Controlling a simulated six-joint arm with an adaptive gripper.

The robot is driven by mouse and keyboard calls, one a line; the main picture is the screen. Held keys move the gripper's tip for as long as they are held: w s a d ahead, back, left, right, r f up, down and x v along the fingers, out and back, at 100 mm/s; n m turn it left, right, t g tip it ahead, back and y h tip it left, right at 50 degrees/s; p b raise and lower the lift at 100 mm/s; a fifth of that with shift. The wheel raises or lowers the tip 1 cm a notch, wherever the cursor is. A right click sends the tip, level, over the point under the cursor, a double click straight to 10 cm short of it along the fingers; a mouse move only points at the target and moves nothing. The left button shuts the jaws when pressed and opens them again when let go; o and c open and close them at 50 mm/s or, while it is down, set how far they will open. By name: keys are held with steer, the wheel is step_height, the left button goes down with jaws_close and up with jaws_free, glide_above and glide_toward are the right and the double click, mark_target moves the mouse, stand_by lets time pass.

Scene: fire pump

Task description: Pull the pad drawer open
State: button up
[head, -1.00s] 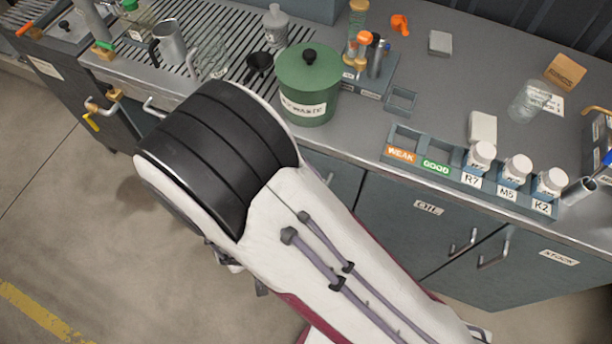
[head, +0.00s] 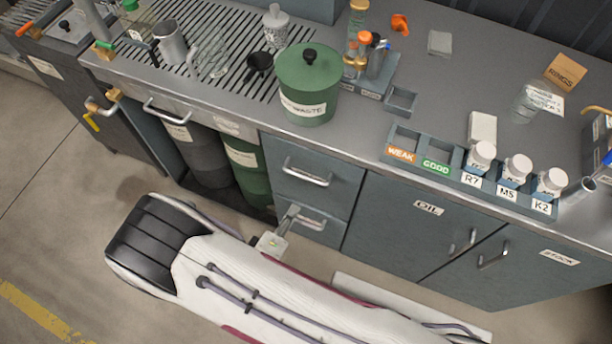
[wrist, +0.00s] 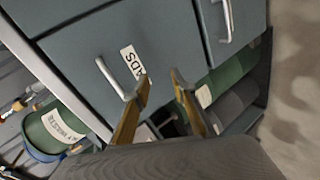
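The pad drawer (wrist: 78,62) is a blue-grey front with a white label reading "ADS", its first letter hidden. In the head view it is the upper drawer (head: 338,183) below the counter, and it looks shut. Its metal bar handle (wrist: 113,80) shows in the wrist view, and the same handle (head: 306,174) is clear in the head view. My gripper (wrist: 160,76) is open and empty, with two tan fingers apart. The left finger overlaps the handle's lower end in the picture; I cannot tell if they touch. The handle is not between the fingers.
A lower drawer with its own handle (head: 312,220) sits below. Green and grey bins (head: 247,165) stand in the open bay to the left. A green waste pot (head: 308,88) and labelled bottles stand on the counter (head: 350,135). Cupboards are to the right.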

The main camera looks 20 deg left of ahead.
mark_target(306, 177)
step_height(306, 177, up, 7)
steer(key=w+n+t, duration=0.2)
steer(key=t, duration=0.1)
steer(key=shift+w+d, duration=0.15)
steer(key=shift+w, duration=0.15)
steer(key=shift+w, duration=0.15)
steer(key=shift+x, duration=3.75)
steer(key=shift+d, duration=0.1)
jaws_close()
